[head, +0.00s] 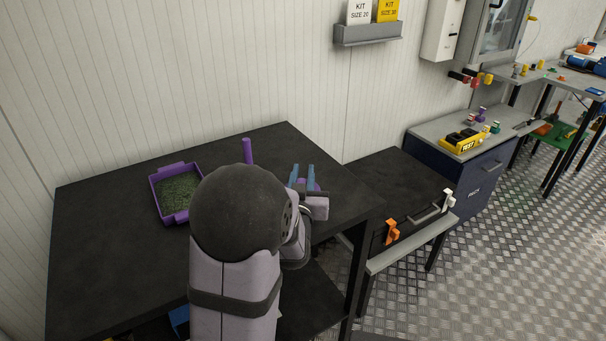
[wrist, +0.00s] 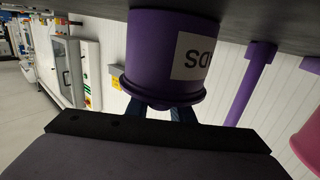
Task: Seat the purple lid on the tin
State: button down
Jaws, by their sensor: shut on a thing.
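In the wrist view, which is upside down, the purple tin (wrist: 155,45) with a white label stands upright on the dark table. The purple lid (wrist: 160,88), a wider rim with a knob, is at the tin's mouth. It looks level and in contact, but I cannot tell whether it is fully down. My gripper (wrist: 172,112) has its blue fingers shut on the lid's knob, partly hidden behind the lid. In the head view my gripper (head: 303,177) is over the table's right part, with a little purple showing at its fingers. My arm hides most of the tin there.
A purple tray (head: 164,205) with green granular contents lies left of my arm. An upright purple post (head: 247,151) stands behind it. A pink object (wrist: 308,145) shows at the wrist view's edge. The dark table (head: 110,240) is clear at left.

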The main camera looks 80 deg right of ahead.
jog(key=shift+f, duration=0.1)
jog(key=c, duration=1.5)
grip_release()
jog(key=shift+o, duration=0.2)
notch_tip(320, 180, up, 10)
jog(key=shift+p, duration=0.35)
